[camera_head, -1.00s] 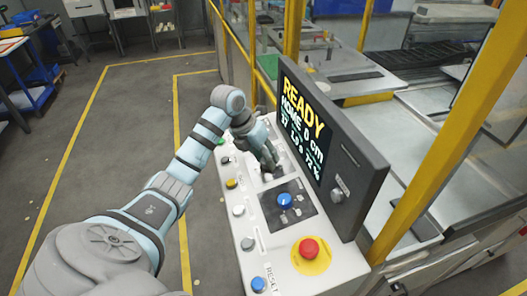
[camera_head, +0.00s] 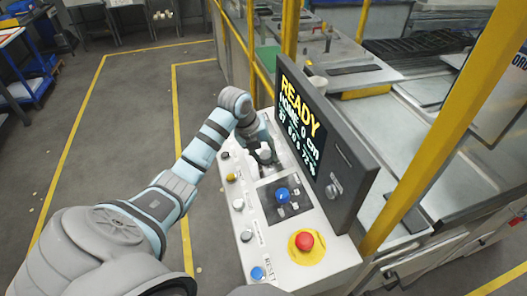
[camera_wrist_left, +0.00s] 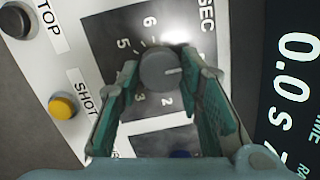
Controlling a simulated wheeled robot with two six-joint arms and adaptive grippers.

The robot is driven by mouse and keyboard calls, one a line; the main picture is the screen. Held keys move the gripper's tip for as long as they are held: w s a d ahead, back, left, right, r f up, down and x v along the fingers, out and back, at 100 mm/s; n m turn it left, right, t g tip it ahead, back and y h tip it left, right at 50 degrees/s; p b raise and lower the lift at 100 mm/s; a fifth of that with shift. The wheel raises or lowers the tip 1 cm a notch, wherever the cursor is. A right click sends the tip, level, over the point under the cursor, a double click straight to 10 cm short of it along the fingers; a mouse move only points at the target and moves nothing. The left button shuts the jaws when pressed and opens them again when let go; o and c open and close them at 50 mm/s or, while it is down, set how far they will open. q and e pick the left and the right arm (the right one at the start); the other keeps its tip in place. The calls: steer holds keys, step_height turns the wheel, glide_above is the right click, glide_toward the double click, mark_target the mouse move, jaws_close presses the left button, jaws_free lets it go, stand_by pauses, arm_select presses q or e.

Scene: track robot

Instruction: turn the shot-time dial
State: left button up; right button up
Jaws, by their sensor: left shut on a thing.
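The shot-time dial (camera_wrist_left: 160,71) is a round grey knob on a dark square plate with numbers around it, under the word SEC. Its light pointer mark faces right in the wrist view. My left gripper (camera_wrist_left: 161,68) has its two green-padded fingers on either side of the knob, shut on it. In the head view the left gripper (camera_head: 263,152) is down at the far part of the white panel (camera_head: 311,262) and mostly hides the dial. The screen (camera_head: 303,125) reads READY, HOME 0 cm; the wrist view shows 0.0 s. My right gripper is not in view.
A yellow button (camera_wrist_left: 63,107) marked SHOT and a dark button (camera_wrist_left: 17,20) marked with letters ending in TOP are left of the dial. A blue knob (camera_head: 282,195) and red emergency button (camera_head: 305,242) are nearer. The screen housing rises close on the right.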

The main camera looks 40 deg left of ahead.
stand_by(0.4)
arm_select(q)
steer(key=o, duration=0.9)
steer(key=shift+c, duration=0.2)
steer(key=o, duration=0.3)
steer(key=shift+w+a, duration=0.1)
steer(key=shift+w+f, duration=0.1)
steer(key=v, duration=1.2)
steer(key=shift+a, duration=0.1)
